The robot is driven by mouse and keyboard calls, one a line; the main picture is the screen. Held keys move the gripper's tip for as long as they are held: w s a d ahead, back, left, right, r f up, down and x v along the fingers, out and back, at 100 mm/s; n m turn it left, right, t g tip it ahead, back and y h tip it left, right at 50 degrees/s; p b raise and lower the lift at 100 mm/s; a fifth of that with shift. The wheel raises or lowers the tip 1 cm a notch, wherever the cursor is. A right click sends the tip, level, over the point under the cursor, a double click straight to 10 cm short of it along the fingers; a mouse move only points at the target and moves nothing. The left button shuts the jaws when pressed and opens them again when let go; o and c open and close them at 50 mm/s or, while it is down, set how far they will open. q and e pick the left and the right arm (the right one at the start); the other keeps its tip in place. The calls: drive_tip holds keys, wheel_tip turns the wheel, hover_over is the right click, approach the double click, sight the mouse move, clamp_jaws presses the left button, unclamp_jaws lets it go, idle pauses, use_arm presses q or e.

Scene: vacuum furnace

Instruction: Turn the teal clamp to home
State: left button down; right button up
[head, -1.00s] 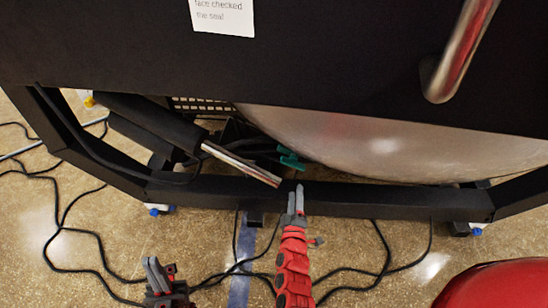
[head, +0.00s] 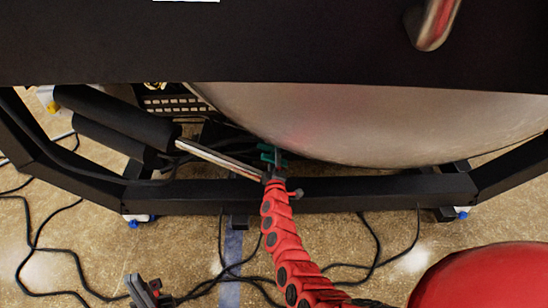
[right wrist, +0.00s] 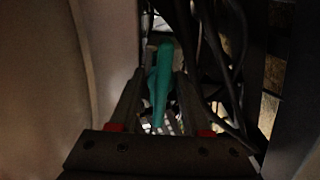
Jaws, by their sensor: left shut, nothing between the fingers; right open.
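The teal clamp (head: 272,154) sits under the big pale rounded vessel, just behind the black frame bar. My right gripper (head: 274,173) reaches over the bar to the clamp, and its fingers are partly hidden there. In the right wrist view the teal clamp handle (right wrist: 163,82) stands lengthwise between the two open fingers of the right gripper (right wrist: 158,76). I cannot tell whether either finger touches it. My left gripper (head: 139,288) is shut and empty, low at the left over the floor.
The black frame bar (head: 350,194) runs across below the vessel (head: 370,125). A metal rod (head: 220,159) from a black cylinder ends close left of my right gripper. Dark cables (right wrist: 215,65) hang right of the clamp. More cables lie on the floor.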

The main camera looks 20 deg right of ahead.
drive_tip(key=shift+b+x, duration=0.3)
drive_tip(key=shift+x, duration=0.85)
drive_tip(key=shift+f, duration=0.1)
